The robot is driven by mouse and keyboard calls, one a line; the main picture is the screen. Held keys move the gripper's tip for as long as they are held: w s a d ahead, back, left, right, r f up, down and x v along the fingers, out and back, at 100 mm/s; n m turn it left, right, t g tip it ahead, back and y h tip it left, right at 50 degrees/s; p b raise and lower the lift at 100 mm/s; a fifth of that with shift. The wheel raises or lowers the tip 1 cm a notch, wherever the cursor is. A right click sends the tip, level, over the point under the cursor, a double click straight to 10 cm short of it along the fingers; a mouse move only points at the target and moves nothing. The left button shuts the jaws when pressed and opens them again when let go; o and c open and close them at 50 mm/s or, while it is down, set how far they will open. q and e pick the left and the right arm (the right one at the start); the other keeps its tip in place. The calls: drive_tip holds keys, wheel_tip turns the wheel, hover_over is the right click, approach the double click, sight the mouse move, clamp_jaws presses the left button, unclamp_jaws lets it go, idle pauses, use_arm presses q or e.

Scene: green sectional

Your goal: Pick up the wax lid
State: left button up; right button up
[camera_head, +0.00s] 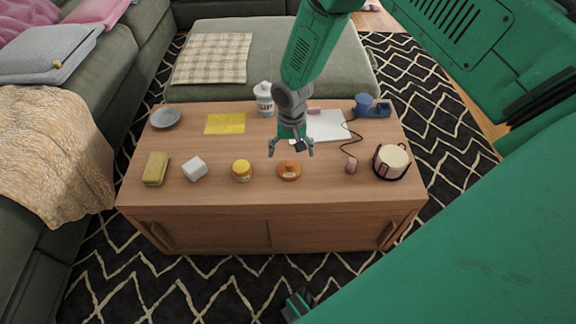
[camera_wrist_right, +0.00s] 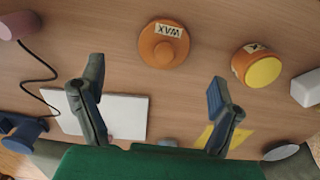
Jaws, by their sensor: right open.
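The wax lid (camera_head: 289,170) is a round orange disc with a raised knob and a label reading WAX. It lies on the wooden table (camera_head: 330,195) near the middle of the front edge. It also shows in the right wrist view (camera_wrist_right: 164,44), label facing up, beyond the fingertips and between their lines. My right gripper (camera_head: 291,149) is open and empty, pointing down above the table, just behind the lid in the head view. It also shows in the right wrist view (camera_wrist_right: 155,82), with its fingers wide apart and not touching the lid. My left gripper is not seen.
An orange jar with a yellow top (camera_head: 242,170) stands left of the lid. A white block (camera_head: 194,169) and a sponge (camera_head: 156,169) lie farther left. A corded pink item (camera_head: 351,166) and a round cream-topped item (camera_head: 393,160) are right. A white bottle (camera_head: 264,98) stands behind.

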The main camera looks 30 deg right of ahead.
sight(289, 163)
drive_tip(key=shift+f, duration=0.65)
drive_tip(key=shift+a+f+b, duration=0.35)
drive_tip(key=shift+f+b, duration=0.05)
drive_tip(key=shift+f, duration=0.2)
wheel_tip(289, 163, down, 4)
drive_tip(key=shift+r+b, duration=0.1)
drive_tip(key=shift+b, duration=0.8)
drive_tip(key=shift+f, duration=0.3)
drive_tip(key=shift+d+r, duration=0.1)
drive_tip(key=shift+d, duration=0.05)
drive_tip(key=c, duration=1)
